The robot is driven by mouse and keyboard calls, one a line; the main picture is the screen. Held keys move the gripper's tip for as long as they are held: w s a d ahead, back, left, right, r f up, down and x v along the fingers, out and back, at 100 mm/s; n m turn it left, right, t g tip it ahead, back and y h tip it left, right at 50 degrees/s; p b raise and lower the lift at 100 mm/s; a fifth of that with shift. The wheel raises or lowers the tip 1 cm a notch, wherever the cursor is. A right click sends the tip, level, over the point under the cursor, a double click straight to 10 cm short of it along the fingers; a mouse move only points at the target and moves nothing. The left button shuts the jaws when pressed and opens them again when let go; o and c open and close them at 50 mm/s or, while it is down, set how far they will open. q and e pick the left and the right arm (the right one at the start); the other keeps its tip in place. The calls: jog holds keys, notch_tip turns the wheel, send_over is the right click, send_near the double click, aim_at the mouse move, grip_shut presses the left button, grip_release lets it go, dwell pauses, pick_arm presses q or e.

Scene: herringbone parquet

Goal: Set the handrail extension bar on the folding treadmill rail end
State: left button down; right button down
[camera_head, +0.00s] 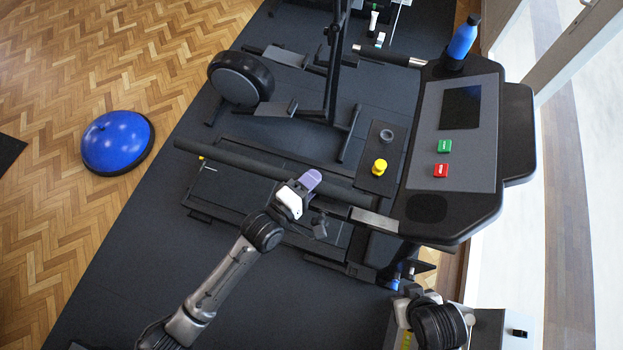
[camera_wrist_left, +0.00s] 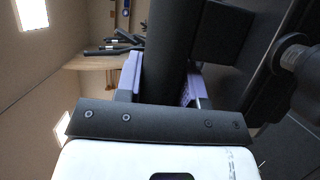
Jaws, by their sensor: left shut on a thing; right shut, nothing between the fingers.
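The long dark handrail extension bar (camera_head: 250,164) runs diagonally from the left towards the treadmill. My left gripper (camera_head: 311,181), with purple fingers, is shut on it nearer its right end; the left wrist view shows the bar (camera_wrist_left: 166,50) between the fingers. The silver rail end (camera_head: 374,219) comes out of the treadmill console (camera_head: 455,130). The bar's right end is close to it and roughly in line; I cannot tell whether they are joined. My right gripper (camera_head: 405,291) is low at the lower right, below the console, shut and partly hidden.
A second rail (camera_head: 390,56) stands at the console's far side, beside a blue bottle (camera_head: 463,40). A yellow knob (camera_head: 379,167) and a grey ring (camera_head: 386,136) sit on a dark panel. An exercise machine (camera_head: 240,80) and blue balance dome (camera_head: 117,142) stand to the left.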

pick_arm(q)
jog(key=shift+f+b, duration=0.95)
jog(key=shift+f, duration=0.65)
jog(key=shift+f, duration=0.2)
jog(key=c, duration=0.7)
grip_release()
jog(key=shift+f, duration=0.1)
jog(key=shift+o, duration=0.3)
jog(key=shift+f, duration=0.3)
jog(key=shift+s+a+r, duration=0.25)
jog(key=shift+s+a, duration=0.1)
jog(key=shift+s, duration=0.05)
jog(key=p+v, duration=0.2)
jog(key=v, duration=0.6)
jog(key=shift+s+a+f+p, duration=0.2)
jog(key=shift+s+a+p, duration=0.05)
jog(key=shift+a+p, duration=0.1)
